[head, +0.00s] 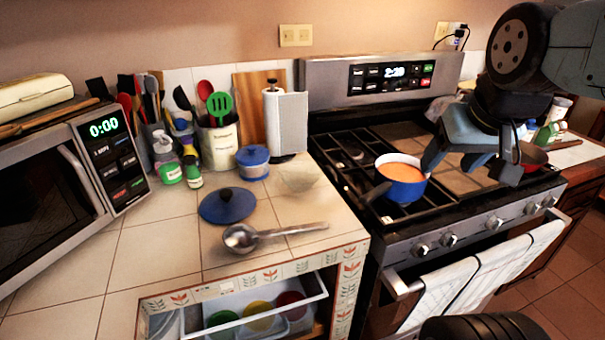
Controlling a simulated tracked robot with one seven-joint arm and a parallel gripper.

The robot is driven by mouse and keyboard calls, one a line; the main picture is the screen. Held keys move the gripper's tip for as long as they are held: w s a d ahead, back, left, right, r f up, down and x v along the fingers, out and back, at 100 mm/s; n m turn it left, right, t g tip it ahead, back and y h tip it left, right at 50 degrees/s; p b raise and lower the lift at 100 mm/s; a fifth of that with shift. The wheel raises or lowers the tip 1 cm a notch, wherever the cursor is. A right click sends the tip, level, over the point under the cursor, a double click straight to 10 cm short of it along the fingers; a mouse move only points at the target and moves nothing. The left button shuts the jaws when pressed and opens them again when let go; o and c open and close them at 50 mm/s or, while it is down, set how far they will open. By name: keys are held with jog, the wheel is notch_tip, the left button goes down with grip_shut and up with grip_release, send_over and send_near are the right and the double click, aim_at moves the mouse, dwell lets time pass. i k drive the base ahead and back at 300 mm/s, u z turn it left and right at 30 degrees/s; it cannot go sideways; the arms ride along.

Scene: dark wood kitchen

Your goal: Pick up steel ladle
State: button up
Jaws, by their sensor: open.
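The steel ladle (277,234) lies on the tiled counter (150,252), near its front edge. Its bowl is at the left and its handle points right. My gripper (472,180) is open and empty in the head view. It hangs over the stove at the right, well apart from the ladle and to the right of it. The ladle is in full view.
A blue lid (228,205) lies just behind the ladle, and a glass bowl (298,177) stands behind its handle. A blue pot (401,178) with orange contents sits on the stove between ladle and gripper. An open drawer (255,315) juts out below the counter. A microwave (60,180) stands left.

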aim_at(237, 239)
jog(key=u, duration=0.95)
jog(key=k, duration=0.95)
jog(key=z, duration=0.75)
jog(key=i, duration=1)
